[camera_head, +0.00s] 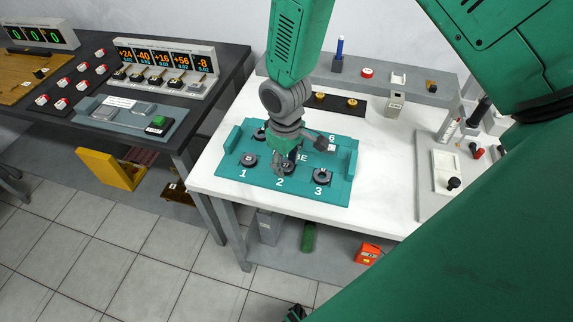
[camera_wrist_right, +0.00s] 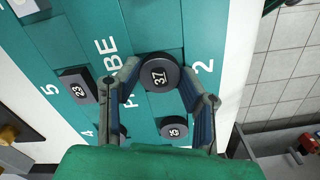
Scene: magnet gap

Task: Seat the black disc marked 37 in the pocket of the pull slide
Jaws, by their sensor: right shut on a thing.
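The black disc marked 37 (camera_wrist_right: 158,74) is between the fingertips of my right gripper (camera_wrist_right: 160,82) in the wrist view. The gripper is shut on it. In the head view my right gripper (camera_head: 289,160) points down over place 2 of the teal tray (camera_head: 335,186) and partly hides the disc. I cannot tell whether the disc is clear of the tray. A white plate with a black knob, which looks like the pull slide (camera_head: 443,163), lies on a grey base at the right of the white table. Its pocket is not clear. My left gripper is not in view.
Discs marked 25 (camera_wrist_right: 173,128) and 23 (camera_wrist_right: 77,88) sit in the tray, and another at place 3 (camera_head: 322,176). A grey shelf (camera_head: 365,82) with small objects runs along the back. Posts (camera_head: 447,130) stand by the slide. White tabletop (camera_head: 390,165) is clear right of the tray.

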